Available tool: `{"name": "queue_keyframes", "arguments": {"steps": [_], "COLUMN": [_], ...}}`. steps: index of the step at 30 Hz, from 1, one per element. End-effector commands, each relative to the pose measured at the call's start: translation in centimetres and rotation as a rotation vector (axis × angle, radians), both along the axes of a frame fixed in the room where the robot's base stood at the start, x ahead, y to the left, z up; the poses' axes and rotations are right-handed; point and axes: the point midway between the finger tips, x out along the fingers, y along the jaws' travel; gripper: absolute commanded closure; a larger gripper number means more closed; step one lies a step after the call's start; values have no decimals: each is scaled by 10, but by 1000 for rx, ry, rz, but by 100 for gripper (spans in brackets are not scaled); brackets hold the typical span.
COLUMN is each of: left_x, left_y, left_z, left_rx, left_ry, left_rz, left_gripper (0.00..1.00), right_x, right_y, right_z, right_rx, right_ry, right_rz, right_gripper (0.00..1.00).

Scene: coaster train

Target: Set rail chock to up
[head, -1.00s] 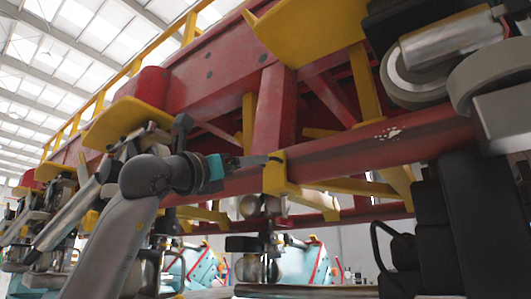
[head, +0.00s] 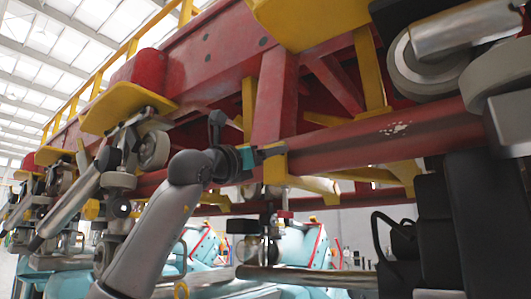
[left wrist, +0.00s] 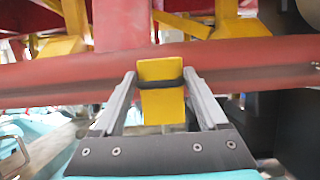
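The yellow rail chock (head: 275,167) is on the red rail (head: 365,138), just left of centre in the head view. In the left wrist view the chock (left wrist: 162,105) is a yellow plate with a dark band across it. It lies across the front of the rail (left wrist: 255,75) and reaches below it. My left gripper (head: 268,153) is at the chock. Its fingers (left wrist: 160,88) are apart, one on each side of the plate, with visible gaps. I cannot tell whether the fingertips touch anything. My right gripper is in neither view.
A red beam with yellow brackets (head: 250,108) stands above the rail. Grey wheels (head: 425,60) hang at the upper right. Black seats (head: 455,225) rise at the lower right, and teal cars (head: 300,245) are below. Open air lies under the rail.

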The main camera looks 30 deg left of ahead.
Motion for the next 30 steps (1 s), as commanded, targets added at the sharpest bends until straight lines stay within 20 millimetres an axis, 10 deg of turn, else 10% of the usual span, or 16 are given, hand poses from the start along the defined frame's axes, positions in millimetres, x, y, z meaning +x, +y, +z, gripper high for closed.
{"name": "queue_keyframes", "arguments": {"steps": [18, 30], "left_x": [-1, -1], "left_y": [3, 4], "left_z": [1, 1], "left_rx": [-2, -2], "left_ry": [-2, -2], "left_rz": [5, 6], "left_gripper": [99, 100], "right_x": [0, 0], "right_y": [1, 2], "right_z": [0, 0], "right_rx": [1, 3], "right_ry": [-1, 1], "right_rz": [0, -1], "right_gripper": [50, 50]}}
